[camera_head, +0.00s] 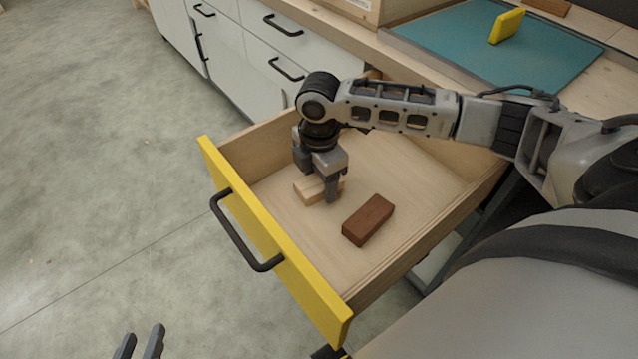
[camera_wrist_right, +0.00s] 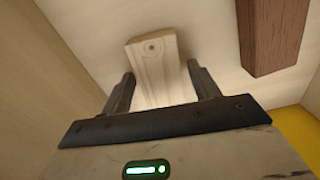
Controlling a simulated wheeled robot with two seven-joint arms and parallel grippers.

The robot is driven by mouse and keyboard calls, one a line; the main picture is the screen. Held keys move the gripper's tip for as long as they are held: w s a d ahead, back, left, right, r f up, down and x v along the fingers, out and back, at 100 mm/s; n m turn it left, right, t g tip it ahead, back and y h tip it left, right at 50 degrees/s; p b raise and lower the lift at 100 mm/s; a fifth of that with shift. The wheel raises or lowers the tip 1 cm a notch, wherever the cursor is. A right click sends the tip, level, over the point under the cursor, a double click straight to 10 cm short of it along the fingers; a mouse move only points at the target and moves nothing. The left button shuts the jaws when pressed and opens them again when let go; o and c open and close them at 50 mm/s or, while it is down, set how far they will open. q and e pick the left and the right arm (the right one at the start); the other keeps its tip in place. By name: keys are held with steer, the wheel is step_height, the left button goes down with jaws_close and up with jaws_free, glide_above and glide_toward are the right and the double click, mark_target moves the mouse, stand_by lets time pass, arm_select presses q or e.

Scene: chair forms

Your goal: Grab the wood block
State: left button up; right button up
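The light wood block (camera_head: 311,190) lies in the open drawer, close to its yellow front. My right gripper (camera_head: 318,187) is lowered over it and hides part of it. In the right wrist view the wood block (camera_wrist_right: 157,68) lies between the two fingers of my right gripper (camera_wrist_right: 163,85). The fingers are apart, one on each side of the block, with a small gap at the right finger; contact on the left is unclear. My left gripper (camera_head: 140,343) shows only its fingertips at the bottom left edge, apart and empty, over the floor.
A red-brown block (camera_head: 368,220) lies in the drawer beside the wood block; it also shows in the right wrist view (camera_wrist_right: 272,35). The yellow drawer front (camera_head: 275,250) has a black handle. A yellow block (camera_head: 506,26) stands on a teal mat (camera_head: 450,45) on the counter.

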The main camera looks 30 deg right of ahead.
steer(key=c, duration=0.7)
steer(key=shift+r, duration=0.1)
